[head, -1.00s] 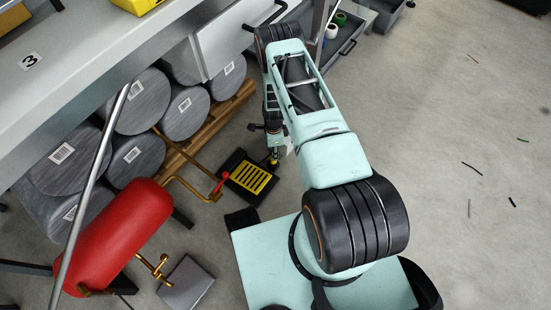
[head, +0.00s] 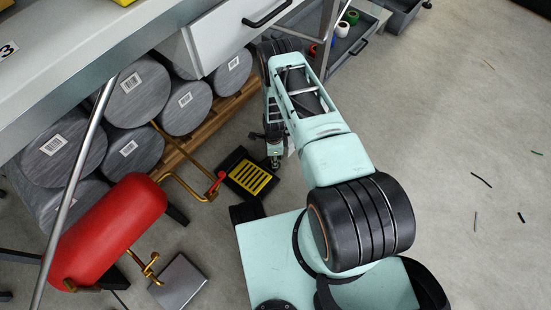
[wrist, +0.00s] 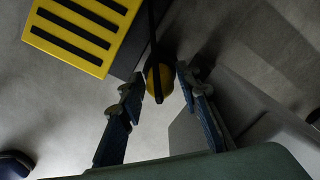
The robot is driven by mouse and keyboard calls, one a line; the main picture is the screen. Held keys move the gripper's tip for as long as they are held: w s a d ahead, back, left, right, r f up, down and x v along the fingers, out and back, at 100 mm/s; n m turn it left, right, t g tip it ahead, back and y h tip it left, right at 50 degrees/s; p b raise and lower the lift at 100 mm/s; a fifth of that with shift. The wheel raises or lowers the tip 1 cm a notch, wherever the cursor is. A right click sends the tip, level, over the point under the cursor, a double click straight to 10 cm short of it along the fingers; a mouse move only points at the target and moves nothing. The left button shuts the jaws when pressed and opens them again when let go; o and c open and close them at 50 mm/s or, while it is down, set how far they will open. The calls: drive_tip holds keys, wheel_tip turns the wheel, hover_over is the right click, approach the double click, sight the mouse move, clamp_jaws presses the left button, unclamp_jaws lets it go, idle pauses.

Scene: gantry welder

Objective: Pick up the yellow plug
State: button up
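The yellow plug (wrist: 165,80) is a small rounded yellow piece with a dark strip across it. In the wrist view it shows between the fingertips of my gripper (wrist: 159,72). The two fingers stand apart, one on each side of the plug, with a visible gap at the left finger. The right fingertip is close to the plug; I cannot tell whether it touches. In the head view my arm reaches down near the floor by the pedal, and I cannot make out the plug there.
A black pedal with a yellow slotted plate (head: 250,177) lies on the floor beside my gripper; its plate also shows in the wrist view (wrist: 75,35). A red tank (head: 108,230), stacked grey drums (head: 138,92) and a workbench (head: 95,65) stand left. Floor at right is mostly clear.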

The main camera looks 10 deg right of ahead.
drive_tip(key=shift+c, duration=0.2)
clamp_jaws()
drive_tip(key=shift+r, duration=0.1)
